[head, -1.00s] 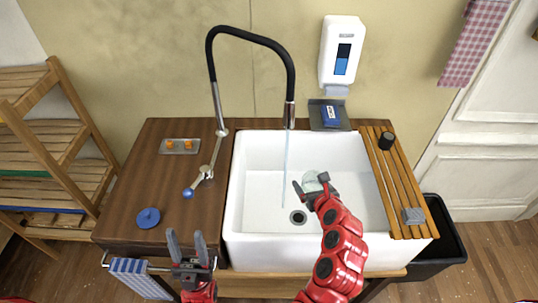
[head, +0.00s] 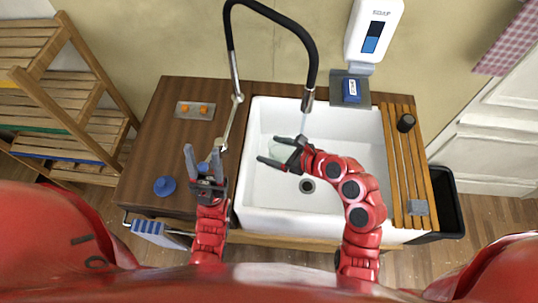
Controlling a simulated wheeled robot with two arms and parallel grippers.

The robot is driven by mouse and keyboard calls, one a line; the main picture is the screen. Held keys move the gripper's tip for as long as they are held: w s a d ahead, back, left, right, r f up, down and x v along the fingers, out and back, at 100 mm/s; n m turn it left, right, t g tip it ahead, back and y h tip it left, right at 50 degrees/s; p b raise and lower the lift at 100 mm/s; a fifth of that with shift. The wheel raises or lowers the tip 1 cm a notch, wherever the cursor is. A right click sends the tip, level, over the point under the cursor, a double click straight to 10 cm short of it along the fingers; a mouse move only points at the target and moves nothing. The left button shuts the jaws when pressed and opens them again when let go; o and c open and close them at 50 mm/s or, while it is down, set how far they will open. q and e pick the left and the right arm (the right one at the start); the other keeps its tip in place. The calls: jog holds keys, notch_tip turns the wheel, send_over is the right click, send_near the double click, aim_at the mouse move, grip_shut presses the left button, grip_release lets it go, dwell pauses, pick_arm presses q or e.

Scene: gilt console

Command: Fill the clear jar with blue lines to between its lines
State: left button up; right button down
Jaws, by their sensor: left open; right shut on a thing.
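The clear jar (head: 280,149) is in the white sink's left half, partly hidden by my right gripper (head: 277,151), which is shut on it. Its blue lines and water level cannot be made out. A thin water stream (head: 304,125) falls from the black-hosed tap (head: 309,88) close to the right gripper; I cannot tell whether it enters the jar. My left gripper (head: 203,152) is open over the wooden counter, at the tap lever (head: 221,147). The lever's blue knob is mostly hidden by the fingers.
The sink (head: 345,108) has a drain (head: 307,186). A blue disc-shaped stopper (head: 164,186) lies on the counter near a plate with orange knobs (head: 194,110). A slatted rack (head: 398,170) holds a black cup (head: 405,122) and a grey block. A soap dispenser (head: 373,30) hangs behind.

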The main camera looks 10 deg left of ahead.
aim_at(280, 142)
jog(key=w+b, duration=0.1)
jog(key=w+d, duration=0.1)
jog(key=w+f+b, duration=0.1)
jog(key=shift+w+d+b, duration=0.15)
jog(key=shift+d+b, duration=0.15)
jog(key=shift+b, duration=0.05)
jog(key=shift+w+d+b, duration=0.35)
jog(key=shift+w+b, duration=0.15)
jog(key=shift+w, duration=0.2)
jog(key=w+d+p, duration=0.1)
jog(key=w+d, duration=0.2)
jog(key=w, duration=0.3)
jog(key=shift+w+d, duration=0.3)
dwell(5.8)
